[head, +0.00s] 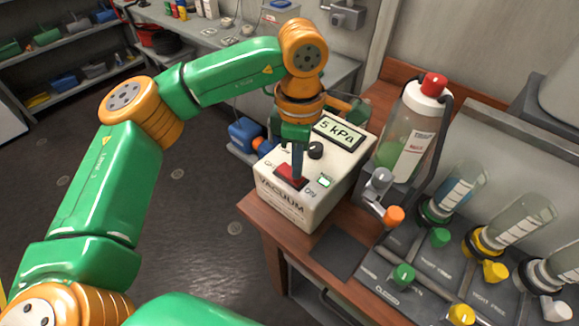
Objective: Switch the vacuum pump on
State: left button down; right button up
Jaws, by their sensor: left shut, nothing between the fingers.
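The vacuum pump (330,190) is a white box labelled VACUUM, standing on the wooden bench. Its top has a red rocker switch (291,176), a black knob (315,150), a small lit green lamp (325,181) and a display (341,131) on which "5 kPa" can be read. The display's left edge is close to my gripper and may be partly hidden. "ON" is printed by the switch's near right end. My left gripper (297,178) is shut and empty, pointing down at the switch, with its tips at or just above it; contact is unclear. My right gripper is out of view.
A bottle with a red cap (412,130) stands right of the pump. Further right are glass cylinders (454,190) on a dark panel with coloured knobs (404,275). A dark mat (338,252) lies in front. Shelves with bins (60,85) stand far left.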

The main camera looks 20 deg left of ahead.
pick_arm(q)
notch_tip(320, 180, up, 6)
jog(key=p, duration=0.4)
dwell(0.3)
